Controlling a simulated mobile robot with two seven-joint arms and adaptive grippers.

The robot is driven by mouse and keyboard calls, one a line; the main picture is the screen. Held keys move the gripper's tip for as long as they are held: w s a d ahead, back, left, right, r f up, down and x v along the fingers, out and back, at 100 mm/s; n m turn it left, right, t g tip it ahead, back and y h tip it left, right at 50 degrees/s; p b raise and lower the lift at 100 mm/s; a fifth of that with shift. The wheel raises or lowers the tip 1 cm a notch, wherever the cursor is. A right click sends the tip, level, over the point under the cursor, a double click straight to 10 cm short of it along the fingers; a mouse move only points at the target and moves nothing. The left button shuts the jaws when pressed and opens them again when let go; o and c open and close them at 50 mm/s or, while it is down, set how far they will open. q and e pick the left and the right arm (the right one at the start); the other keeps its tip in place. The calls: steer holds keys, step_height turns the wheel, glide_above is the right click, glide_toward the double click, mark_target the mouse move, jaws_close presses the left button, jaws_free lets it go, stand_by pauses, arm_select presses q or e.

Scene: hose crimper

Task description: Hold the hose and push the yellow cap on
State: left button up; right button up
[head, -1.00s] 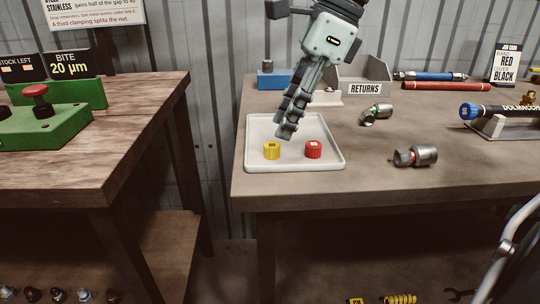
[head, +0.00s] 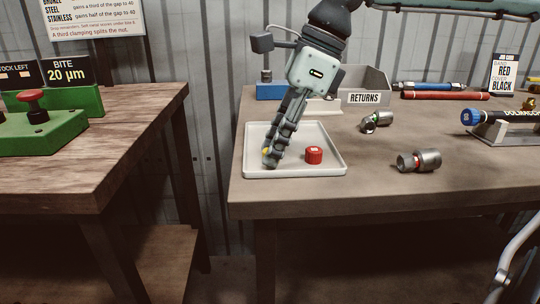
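The yellow cap (head: 265,152) stands on the left part of the white tray (head: 330,172). Only a sliver of it shows, as the fingers of my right gripper (head: 271,161) cover the rest. The fingertips point down at the cap, and I see them edge-on. I cannot tell whether they are open or closed around it. A black hose (head: 508,117) with a blue end lies in a grey holder at the right of the table, cut off by the picture edge. My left gripper is not in view.
A red cap (head: 313,155) stands in the tray just right of the fingers. Two metal fittings (head: 377,122) (head: 419,161) lie between tray and hose. Behind are a RETURNS bin (head: 372,82) and blue and red hoses (head: 445,95). The front right of the table is clear.

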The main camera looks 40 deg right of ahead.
jaws_close()
steer(key=shift+r+p, duration=2.6)
steer(key=shift+r, duration=0.9)
